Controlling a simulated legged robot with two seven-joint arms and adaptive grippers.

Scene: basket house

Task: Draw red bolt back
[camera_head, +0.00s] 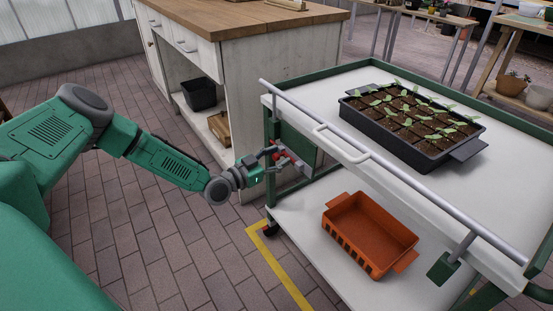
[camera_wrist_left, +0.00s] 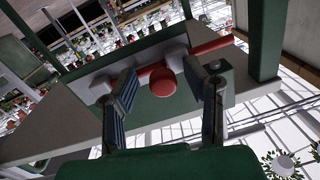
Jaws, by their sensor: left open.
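The red bolt (camera_wrist_left: 205,47) runs through grey brackets on a green plate (camera_wrist_left: 186,106) at the cart's corner in the left wrist view. Its round red knob (camera_wrist_left: 163,82) faces the camera. In the head view only a little red of the bolt (camera_head: 281,157) shows beside the gripper. My left gripper (camera_head: 274,162) is at the cart's near left corner. In the wrist view its open fingers (camera_wrist_left: 168,88) stand on either side of the knob, with gaps on both sides. Whether they reach around the knob in depth is hard to tell. My right gripper is not in view.
The cart has a white top (camera_head: 330,86) with a grey push rail (camera_head: 400,176) along its near side. A black seedling tray (camera_head: 455,152) stands on top. An orange crate (camera_head: 350,243) sits on the lower shelf. A wooden-topped cabinet (camera_head: 236,70) stands close behind the gripper. Brick floor at left is clear.

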